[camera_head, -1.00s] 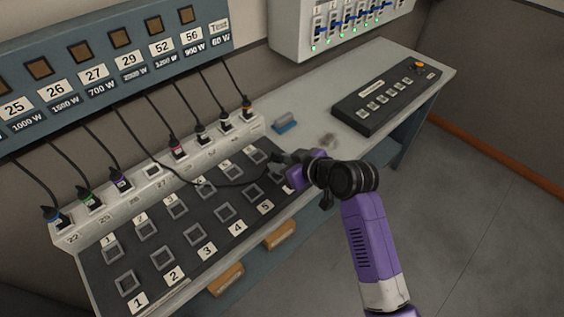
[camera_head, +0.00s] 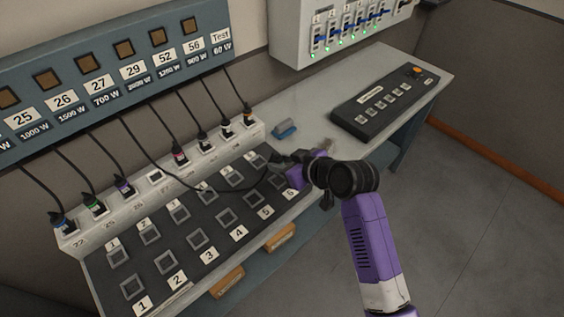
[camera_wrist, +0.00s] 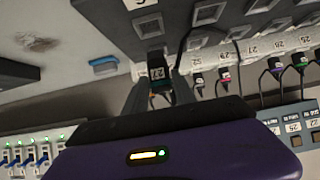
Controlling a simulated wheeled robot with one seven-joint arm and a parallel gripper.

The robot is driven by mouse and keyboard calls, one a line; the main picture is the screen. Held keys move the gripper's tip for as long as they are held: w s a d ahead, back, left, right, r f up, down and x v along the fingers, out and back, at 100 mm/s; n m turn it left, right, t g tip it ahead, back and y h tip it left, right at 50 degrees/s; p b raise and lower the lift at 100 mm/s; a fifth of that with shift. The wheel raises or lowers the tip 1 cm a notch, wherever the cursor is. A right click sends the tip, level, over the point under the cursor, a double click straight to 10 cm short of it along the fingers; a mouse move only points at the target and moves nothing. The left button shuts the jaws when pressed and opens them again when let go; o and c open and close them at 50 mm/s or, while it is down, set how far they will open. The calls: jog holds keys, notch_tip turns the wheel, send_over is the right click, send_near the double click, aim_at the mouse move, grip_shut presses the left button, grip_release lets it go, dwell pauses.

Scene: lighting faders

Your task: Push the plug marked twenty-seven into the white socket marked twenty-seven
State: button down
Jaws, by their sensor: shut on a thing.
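My gripper (camera_head: 291,162) is above the right part of the dark grid of sockets. In the wrist view it is shut on a black plug (camera_wrist: 158,72) with a white label reading 27. Its dark cable (camera_head: 235,190) runs from the wall panel to my gripper. The white socket marked 27 (camera_head: 156,176) is in the white strip to the left of my gripper. It looks empty, between plugged sockets, and the held plug is well apart from it. The 27 label (camera_wrist: 252,46) on the strip shows at the right of the wrist view.
Several other plugs stand in the white strip (camera_head: 97,232), with hanging cables. A blue block (camera_head: 284,129) lies behind my gripper. A black button console (camera_head: 385,104) sits on the right of the desk. The bare desk (camera_head: 318,108) between them is clear.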

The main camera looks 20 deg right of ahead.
jog(key=shift+r+p, duration=2)
jog(key=shift+r, duration=1.95)
jog(key=w+a+b, duration=0.2)
jog(key=w+a, duration=0.2)
jog(key=a, duration=0.7)
jog(key=w+a+b, duration=0.1)
jog(key=w+a, duration=0.3)
jog(key=a, duration=0.7)
jog(key=w+a+b, duration=0.2)
jog(key=w+a, duration=0.2)
jog(key=a, duration=0.6)
jog(key=shift+w+a+b, duration=0.25)
jog(key=shift+a+b, duration=0.05)
jog(key=shift+a, duration=0.1)
jog(key=shift+f, duration=0.1)
